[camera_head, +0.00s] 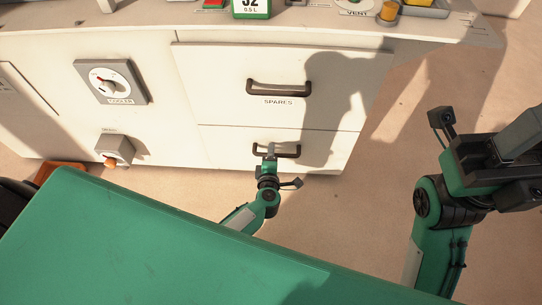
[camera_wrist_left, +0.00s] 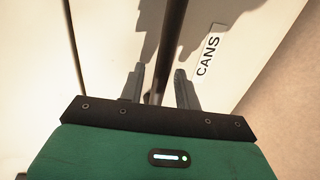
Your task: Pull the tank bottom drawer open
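The bottom drawer (camera_head: 230,147) is the lower front of the white cabinet and looks flush with the front above it. Its dark bar handle (camera_head: 290,151) is partly hidden by my left gripper (camera_head: 269,150). In the left wrist view, the handle bar (camera_wrist_left: 171,40) runs between the two fingers of my left gripper (camera_wrist_left: 162,88). The fingers are apart, with a visible gap on the right side of the bar. A "CANS" label (camera_wrist_left: 208,56) is on the drawer front. My right gripper (camera_head: 505,165) is at the right, away from the cabinet; its fingers cannot be made out.
The "SPARES" drawer (camera_head: 225,85), with its own handle (camera_head: 279,88), is directly above. A cooler dial (camera_head: 111,82) and a drain tap (camera_head: 114,150) are to the left. Items stand on the countertop (camera_head: 330,22). Floor (camera_head: 345,215) is clear before the drawer's right side.

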